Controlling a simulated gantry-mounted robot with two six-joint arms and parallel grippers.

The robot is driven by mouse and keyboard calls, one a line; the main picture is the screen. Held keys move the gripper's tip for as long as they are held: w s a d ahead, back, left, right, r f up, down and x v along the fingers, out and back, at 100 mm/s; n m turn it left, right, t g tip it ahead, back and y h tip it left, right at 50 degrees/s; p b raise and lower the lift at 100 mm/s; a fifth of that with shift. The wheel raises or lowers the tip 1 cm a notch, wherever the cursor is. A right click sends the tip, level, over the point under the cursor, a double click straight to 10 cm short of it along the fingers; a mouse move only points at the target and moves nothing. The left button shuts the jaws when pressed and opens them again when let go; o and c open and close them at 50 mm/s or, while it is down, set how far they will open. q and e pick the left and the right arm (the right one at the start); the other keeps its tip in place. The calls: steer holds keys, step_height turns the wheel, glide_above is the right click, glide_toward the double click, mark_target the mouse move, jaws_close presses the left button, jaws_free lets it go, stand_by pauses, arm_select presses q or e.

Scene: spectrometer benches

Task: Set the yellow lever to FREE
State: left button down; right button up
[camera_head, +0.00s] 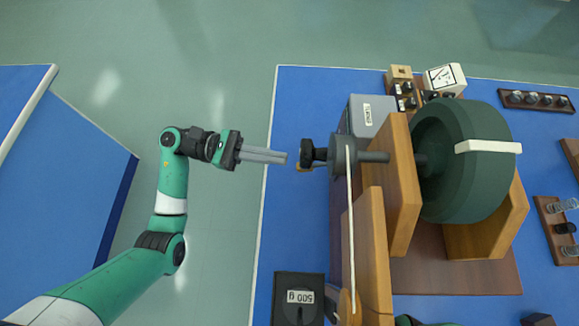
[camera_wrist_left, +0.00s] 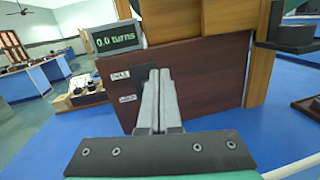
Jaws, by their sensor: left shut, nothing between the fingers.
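My left gripper (camera_head: 282,158) comes in from the left, shut and empty. Its tips stop just left of a black knob (camera_head: 307,154) on the shaft of the wooden wheel apparatus (camera_head: 402,185). A small tan-yellow piece (camera_head: 301,168) shows just below the knob; I cannot tell if it is the yellow lever. In the left wrist view the shut fingers (camera_wrist_left: 160,78) point at the brown wooden side panel (camera_wrist_left: 205,75). No lever is clear there. My right gripper is not in view.
A display (camera_wrist_left: 118,38) reads 0.0 turns. A large dark green drum (camera_head: 460,170) stands between wooden supports. A 500 g block (camera_head: 299,284) stands at the bench's near left. Blue bench top (camera_head: 285,110) is bare left of the apparatus. Floor separates it from another bench (camera_head: 75,180).

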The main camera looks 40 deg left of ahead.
arm_select(q)
steer(key=n+t+b, duration=0.1)
steer(key=b, duration=0.2)
glide_toward(315, 165)
steer(key=s, duration=0.2)
steer(key=shift+n+t+y, duration=0.5)
steer(key=shift+n+t, duration=0.2)
steer(key=shift+n, duration=0.1)
steer(key=f+b, duration=0.1)
steer(key=a+f+b, duration=0.1)
steer(key=f, duration=0.1)
steer(key=a+f+b, duration=0.1)
steer(key=shift+s+a+f+b, duration=0.2)
steer(key=shift+s+a+b, duration=0.05)
steer(key=shift+s+b, duration=0.15)
steer(key=shift+a, duration=0.3)
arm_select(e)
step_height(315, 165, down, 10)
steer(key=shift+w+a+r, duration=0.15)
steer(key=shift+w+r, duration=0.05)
arm_select(q)
steer(key=b+x, duration=0.1)
steer(key=x, duration=0.9)
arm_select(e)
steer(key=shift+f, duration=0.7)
